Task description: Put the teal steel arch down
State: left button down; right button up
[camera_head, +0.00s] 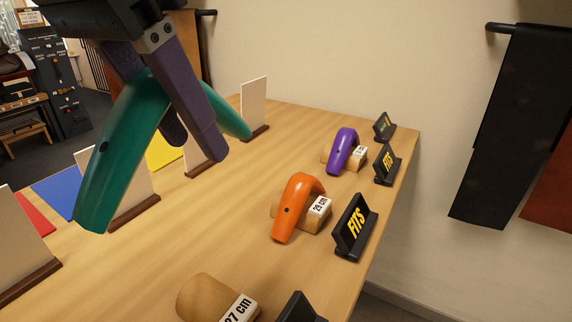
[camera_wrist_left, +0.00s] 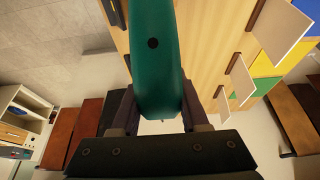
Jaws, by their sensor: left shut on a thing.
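The teal steel arch (camera_head: 115,160) hangs in the air above the left part of the table, one leg pointing down toward the viewer and the other away to the right. My left gripper (camera_head: 190,140) is shut on the arch near its top. In the left wrist view the arch (camera_wrist_left: 156,60) runs up from between the fingers, with a dark hole in it. My right gripper is in neither view.
An orange arch (camera_head: 297,197) and a purple arch (camera_head: 343,150) sit on wooden blocks at the right, beside black "FITS" signs (camera_head: 354,228). A bare rounded block labelled 27 cm (camera_head: 207,296) stands at the front. White upright panels (camera_head: 254,103) and coloured mats (camera_head: 58,190) line the left.

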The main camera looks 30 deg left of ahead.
aim_at(221, 292)
pick_arm(q)
notch_tip(221, 292, down, 18)
jog(key=b, duration=0.6)
jog(key=shift+f, duration=0.3)
